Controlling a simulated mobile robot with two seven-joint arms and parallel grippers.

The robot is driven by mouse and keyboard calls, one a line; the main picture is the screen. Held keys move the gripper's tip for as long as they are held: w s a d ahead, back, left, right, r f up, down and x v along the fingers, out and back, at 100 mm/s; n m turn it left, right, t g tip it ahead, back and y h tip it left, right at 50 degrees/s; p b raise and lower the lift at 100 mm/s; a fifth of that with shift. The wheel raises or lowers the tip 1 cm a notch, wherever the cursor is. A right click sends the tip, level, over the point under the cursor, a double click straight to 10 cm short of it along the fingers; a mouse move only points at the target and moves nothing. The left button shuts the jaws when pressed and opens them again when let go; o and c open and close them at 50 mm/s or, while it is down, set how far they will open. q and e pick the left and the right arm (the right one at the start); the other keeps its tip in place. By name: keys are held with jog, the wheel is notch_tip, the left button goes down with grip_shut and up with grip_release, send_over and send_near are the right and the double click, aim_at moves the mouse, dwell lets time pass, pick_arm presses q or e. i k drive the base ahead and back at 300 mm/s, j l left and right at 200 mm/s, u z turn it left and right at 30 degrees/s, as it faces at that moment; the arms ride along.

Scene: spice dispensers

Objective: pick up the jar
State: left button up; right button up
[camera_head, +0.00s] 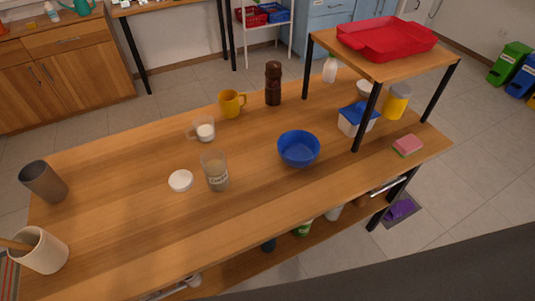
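A clear jar (216,171) with a label and pale contents stands upright on the wooden table, near its middle. A round white lid (180,181) lies flat on the table just left of the jar, apart from it. A clear glass mug (204,130) with white contents stands behind the jar. Neither of my grippers shows in the head view, so I cannot see whether they are open or shut.
A blue bowl (298,149) is right of the jar. A yellow mug (232,103) and brown grinder (273,83) stand behind. A raised shelf with a red tray (386,38) is at right. A grey cup (44,181) and cream crock (40,251) are left. The front middle is clear.

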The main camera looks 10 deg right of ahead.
aim_at(213, 163)
jog(key=k+l, duration=0.1)
jog(key=l, duration=0.35)
jog(key=k+l, duration=0.1)
jog(key=l, duration=0.4)
jog(key=k+l, duration=0.1)
jog(key=l, duration=0.35)
jog(key=k+l+u, duration=0.1)
jog(key=l, duration=0.4)
jog(key=k+l, duration=0.15)
jog(key=l, duration=0.3)
